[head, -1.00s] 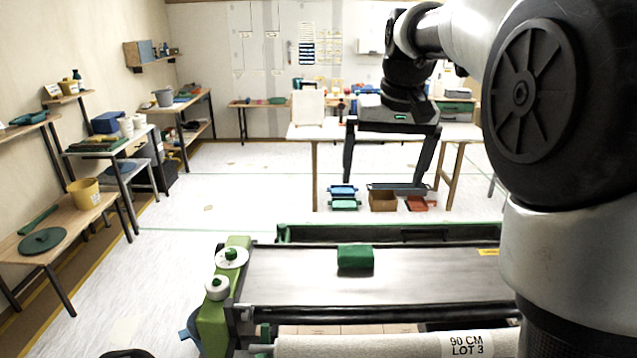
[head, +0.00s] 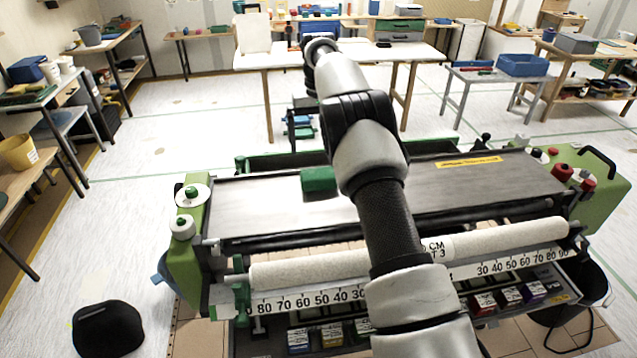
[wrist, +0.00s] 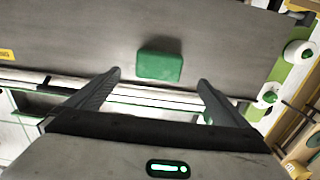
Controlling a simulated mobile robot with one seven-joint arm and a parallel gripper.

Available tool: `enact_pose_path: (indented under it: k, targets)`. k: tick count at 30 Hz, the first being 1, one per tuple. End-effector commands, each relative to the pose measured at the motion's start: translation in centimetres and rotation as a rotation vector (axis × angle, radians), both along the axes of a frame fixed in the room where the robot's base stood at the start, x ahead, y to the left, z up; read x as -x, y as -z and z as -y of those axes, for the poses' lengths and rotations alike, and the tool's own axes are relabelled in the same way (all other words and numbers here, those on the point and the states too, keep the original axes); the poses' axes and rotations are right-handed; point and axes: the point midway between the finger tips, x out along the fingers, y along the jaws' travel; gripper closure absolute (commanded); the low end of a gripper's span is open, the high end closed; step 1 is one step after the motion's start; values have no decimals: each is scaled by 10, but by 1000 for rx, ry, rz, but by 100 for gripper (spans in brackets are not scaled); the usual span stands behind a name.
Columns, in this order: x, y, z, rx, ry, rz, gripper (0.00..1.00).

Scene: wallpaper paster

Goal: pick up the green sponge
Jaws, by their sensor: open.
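The green sponge (head: 318,180) lies on the grey top of the wallpaper paster (head: 260,205), left of its middle, partly behind my arm in the head view. In the wrist view the sponge (wrist: 160,66) lies on the grey surface just beyond my fingertips, between their lines. My gripper (wrist: 160,78) is open and empty, with its two fingers apart. In the head view my gripper is mostly hidden behind my arm, with a dark part showing beyond the paster's far edge.
A paper roll (head: 310,268) lies along the paster's near side, above a numbered scale. Green end plates with knobs stand at both ends. A black rounded object (head: 107,330) is on the floor at left. A white table (head: 350,53) stands behind. The grey surface around the sponge is clear.

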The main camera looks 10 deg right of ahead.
Motion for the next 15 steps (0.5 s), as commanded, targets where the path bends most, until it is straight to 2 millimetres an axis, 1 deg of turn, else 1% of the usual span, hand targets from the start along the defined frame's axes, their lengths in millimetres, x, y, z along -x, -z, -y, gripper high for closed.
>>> enact_pose_path:
  k: [1,6,10,15]
  targets:
    - [1,13,0,0,0,-3,0]
    - [1,47,0,-1,0,-3,0]
    - [0,63,0,-1,0,-1,0]
    - [0,73,0,0,1,1,0]
